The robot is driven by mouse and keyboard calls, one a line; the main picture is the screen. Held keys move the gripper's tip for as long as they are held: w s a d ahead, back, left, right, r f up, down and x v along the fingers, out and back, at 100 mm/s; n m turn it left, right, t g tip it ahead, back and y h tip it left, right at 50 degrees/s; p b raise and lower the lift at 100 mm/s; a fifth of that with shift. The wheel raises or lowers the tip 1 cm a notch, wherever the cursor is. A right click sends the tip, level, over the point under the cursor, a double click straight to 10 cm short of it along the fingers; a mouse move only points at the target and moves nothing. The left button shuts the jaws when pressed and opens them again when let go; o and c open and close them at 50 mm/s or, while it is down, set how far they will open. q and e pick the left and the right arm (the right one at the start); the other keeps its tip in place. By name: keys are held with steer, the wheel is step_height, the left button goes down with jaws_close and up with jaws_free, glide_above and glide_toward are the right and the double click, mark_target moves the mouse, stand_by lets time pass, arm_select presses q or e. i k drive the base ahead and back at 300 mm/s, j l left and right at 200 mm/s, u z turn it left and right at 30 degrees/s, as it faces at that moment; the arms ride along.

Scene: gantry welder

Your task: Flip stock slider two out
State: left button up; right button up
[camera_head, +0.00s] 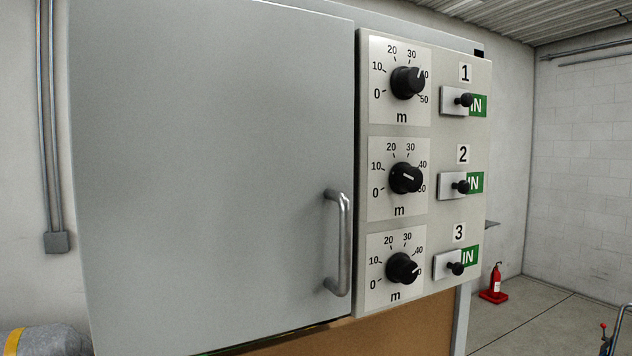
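Stock slider two (455,186) is a light plate with a black knob (462,187), under the label 2 on the beige control panel (364,225). A green IN sign (477,183) shows at its right side, and the plate sits to the left of it. Slider one (455,101) above and slider three (449,265) below look the same, each with IN showing. Neither of my grippers is in view.
Black dials (406,179) stand out left of the sliders. A grey cabinet door (215,170) with a protruding metal handle (343,245) fills the left. A red fire extinguisher (496,281) stands on the floor at right. The space before the panel is clear.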

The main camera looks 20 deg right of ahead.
mark_target(453, 184)
steer(key=z, duration=1.25)
